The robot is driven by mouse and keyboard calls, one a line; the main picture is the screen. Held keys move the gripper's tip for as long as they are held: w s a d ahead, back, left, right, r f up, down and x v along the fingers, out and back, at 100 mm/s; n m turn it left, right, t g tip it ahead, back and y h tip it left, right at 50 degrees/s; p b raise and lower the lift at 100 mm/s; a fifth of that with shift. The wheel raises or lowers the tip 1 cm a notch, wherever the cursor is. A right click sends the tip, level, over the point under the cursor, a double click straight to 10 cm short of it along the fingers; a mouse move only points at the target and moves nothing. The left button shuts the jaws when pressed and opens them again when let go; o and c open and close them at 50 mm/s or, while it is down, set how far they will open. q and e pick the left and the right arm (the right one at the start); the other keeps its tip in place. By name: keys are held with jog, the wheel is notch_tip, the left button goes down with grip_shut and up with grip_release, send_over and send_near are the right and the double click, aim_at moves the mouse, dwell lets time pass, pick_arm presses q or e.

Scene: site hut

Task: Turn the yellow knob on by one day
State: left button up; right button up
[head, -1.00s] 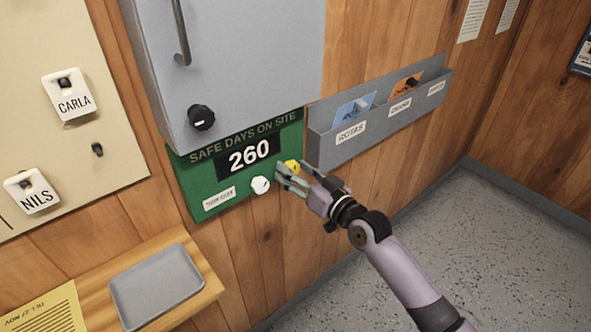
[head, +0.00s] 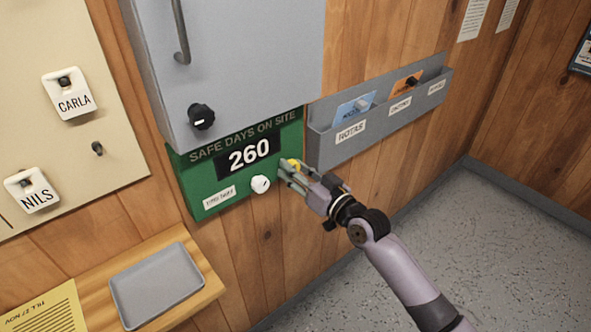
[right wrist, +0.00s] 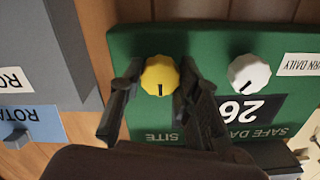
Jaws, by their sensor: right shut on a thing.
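The yellow knob (right wrist: 160,76) sits on the green "SAFE DAYS ON SITE" board (head: 187,188), at its lower right; only a bit of the knob (head: 294,163) shows in the head view. The board's display (head: 249,155) reads 260. My right gripper (head: 287,171) is shut on the yellow knob; in the right wrist view its two fingers (right wrist: 160,84) stand on either side of the knob. The knob's dark mark points toward the gripper's palm there. My left gripper is not in view.
A white knob (head: 260,184) sits on the board, left of my right gripper. A grey rack (head: 380,118) with cards is to the right. A grey cabinet (head: 240,60) is above. A shelf with a grey tray (head: 157,285) is at lower left.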

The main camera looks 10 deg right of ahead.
jog(key=shift+m, duration=0.3)
jog(key=shift+m+p, duration=1.1)
jog(key=shift+m, duration=2)
jog(key=o, duration=1.1)
